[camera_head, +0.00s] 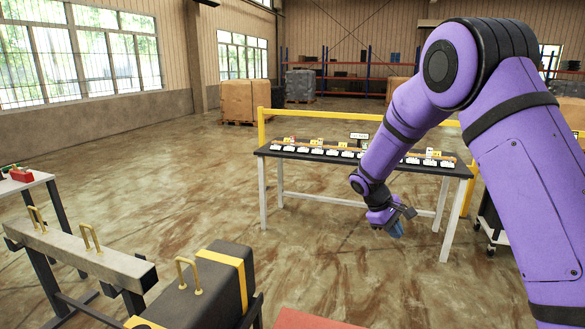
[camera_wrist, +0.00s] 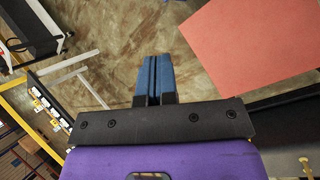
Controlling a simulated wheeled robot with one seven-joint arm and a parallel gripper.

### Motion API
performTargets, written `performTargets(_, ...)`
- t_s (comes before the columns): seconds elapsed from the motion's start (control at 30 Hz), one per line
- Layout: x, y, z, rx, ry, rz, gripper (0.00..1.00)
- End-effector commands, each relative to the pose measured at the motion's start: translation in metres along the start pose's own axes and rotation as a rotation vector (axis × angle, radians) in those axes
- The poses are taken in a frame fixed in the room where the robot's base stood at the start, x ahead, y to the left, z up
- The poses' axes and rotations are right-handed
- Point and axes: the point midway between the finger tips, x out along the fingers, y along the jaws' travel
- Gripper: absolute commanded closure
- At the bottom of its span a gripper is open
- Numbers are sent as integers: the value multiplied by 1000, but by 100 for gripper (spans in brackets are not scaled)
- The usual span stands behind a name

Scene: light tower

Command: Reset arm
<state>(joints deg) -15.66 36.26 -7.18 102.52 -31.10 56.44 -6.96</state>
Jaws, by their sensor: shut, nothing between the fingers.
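My purple arm reaches in from the right in the head view. My gripper (camera_head: 397,229) hangs at its end, in front of the dark table and above the floor. In the wrist view the two blue fingers of my gripper (camera_wrist: 154,62) lie side by side, shut with nothing between them. The fingers touch no object in either view.
A dark table (camera_head: 330,156) with a row of small labelled items stands ahead, with a yellow rail (camera_head: 300,112) behind it. A grey beam with gold handles (camera_head: 75,250) and a black-and-yellow case (camera_head: 215,290) are at front left. A red surface (camera_wrist: 255,45) lies nearby. Open floor is at left-centre.

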Motion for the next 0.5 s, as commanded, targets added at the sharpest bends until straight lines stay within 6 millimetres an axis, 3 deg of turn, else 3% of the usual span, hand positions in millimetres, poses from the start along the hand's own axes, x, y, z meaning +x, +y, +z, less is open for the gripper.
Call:
performTargets(0.03, -16, 4, 16, 31, 25, -13, 100)
performTargets(0.2, -55, 10, 64, 122, 96, -62, 100)
performTargets(0.5, -112, 4, 151, 276, 224, -140, 100)
